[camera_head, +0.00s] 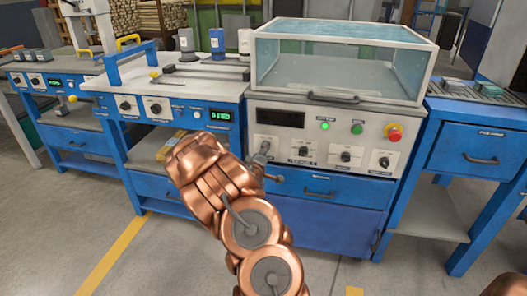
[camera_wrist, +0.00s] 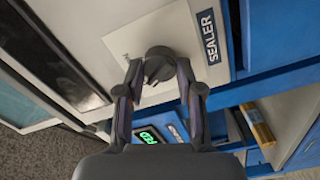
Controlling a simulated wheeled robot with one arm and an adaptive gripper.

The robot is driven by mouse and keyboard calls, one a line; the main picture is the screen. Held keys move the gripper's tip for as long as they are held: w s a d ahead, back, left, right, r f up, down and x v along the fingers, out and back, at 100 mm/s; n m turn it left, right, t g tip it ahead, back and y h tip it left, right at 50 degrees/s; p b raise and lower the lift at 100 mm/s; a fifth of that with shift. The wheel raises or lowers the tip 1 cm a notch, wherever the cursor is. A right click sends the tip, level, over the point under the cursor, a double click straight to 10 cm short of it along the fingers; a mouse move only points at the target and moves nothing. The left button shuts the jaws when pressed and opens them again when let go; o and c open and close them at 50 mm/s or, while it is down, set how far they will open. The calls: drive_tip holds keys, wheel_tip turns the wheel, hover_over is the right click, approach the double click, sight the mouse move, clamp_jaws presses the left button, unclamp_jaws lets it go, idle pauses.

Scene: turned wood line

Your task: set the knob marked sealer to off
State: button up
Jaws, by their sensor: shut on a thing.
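The sealer knob (camera_wrist: 158,62) is a dark round knob on a pale plate in the wrist view. The dark label SEALER (camera_wrist: 209,36) stands beside it, turned sideways. My gripper (camera_wrist: 159,74) has its two fingers on either side of the knob and is shut on it. The small marks on the plate are too faint to read, so I cannot tell the setting. In the head view my gripper (camera_head: 263,157) is at the left end of the grey control panel (camera_head: 282,139), and my arm and gripper hide the knob there.
The same panel has more knobs (camera_head: 345,157), green lights (camera_head: 325,126), a dark display (camera_head: 280,118) and a red button (camera_head: 393,132) to the right. A glass-walled box (camera_head: 340,70) stands above. A blue drawer (camera_head: 320,190) lies below. A bench (camera_head: 165,85) stands left.

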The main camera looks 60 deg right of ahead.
drive_tip(key=shift+r, duration=0.1)
idle(0.3)
drive_tip(key=o, duration=1.1)
drive_tip(key=shift+o, duration=0.2)
drive_tip(key=v, duration=0.7)
drive_tip(key=shift+a, duration=0.2)
drive_tip(key=shift+s, duration=0.1)
